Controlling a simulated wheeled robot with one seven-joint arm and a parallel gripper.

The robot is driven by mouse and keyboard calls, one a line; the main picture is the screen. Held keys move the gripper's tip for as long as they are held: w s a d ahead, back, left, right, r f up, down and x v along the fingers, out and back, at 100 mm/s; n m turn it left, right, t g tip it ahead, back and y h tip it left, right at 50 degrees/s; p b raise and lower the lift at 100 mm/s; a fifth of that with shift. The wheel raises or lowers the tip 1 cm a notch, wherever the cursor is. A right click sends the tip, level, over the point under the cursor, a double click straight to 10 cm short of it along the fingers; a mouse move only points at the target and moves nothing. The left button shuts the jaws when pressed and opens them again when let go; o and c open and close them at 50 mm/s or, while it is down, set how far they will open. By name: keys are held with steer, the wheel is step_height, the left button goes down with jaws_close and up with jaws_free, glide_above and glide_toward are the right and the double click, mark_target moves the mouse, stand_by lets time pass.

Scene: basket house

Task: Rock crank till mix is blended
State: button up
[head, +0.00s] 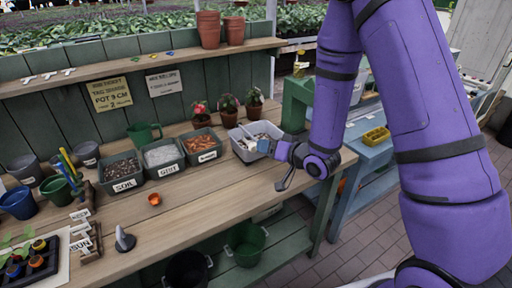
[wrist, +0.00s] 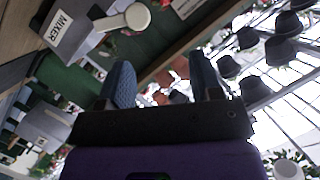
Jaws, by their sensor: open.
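The mixer, a grey tub (head: 240,152) with pale and brown mix inside, stands at the right end of the potting bench (head: 160,196). In the wrist view its MIXER label (wrist: 58,30) shows at the upper left, beside a crank with a round pale knob (wrist: 137,16). In the head view a thin grey bar over the tub may be the crank. My gripper (head: 268,147) is at the tub's right side. In the wrist view my gripper (wrist: 162,78) is open, with nothing between its fingers; the knob lies beyond the left finger. How blended the mix is cannot be told.
Tubs of soil (head: 120,171), grit (head: 162,156) and orange material (head: 201,143) stand left of the mixer. Several potted plants (head: 228,108) stand behind it. A green machine or stand (head: 297,100) is close behind my gripper.

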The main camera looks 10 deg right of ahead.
mark_target(254, 148)
step_height(254, 148, down, 5)
steer(key=s+n+t+h, duration=0.2)
steer(key=s+n+t, duration=0.1)
steer(key=n+t, duration=0.1)
steer(key=x, duration=1.1)
steer(key=shift+d, duration=0.1)
jaws_close()
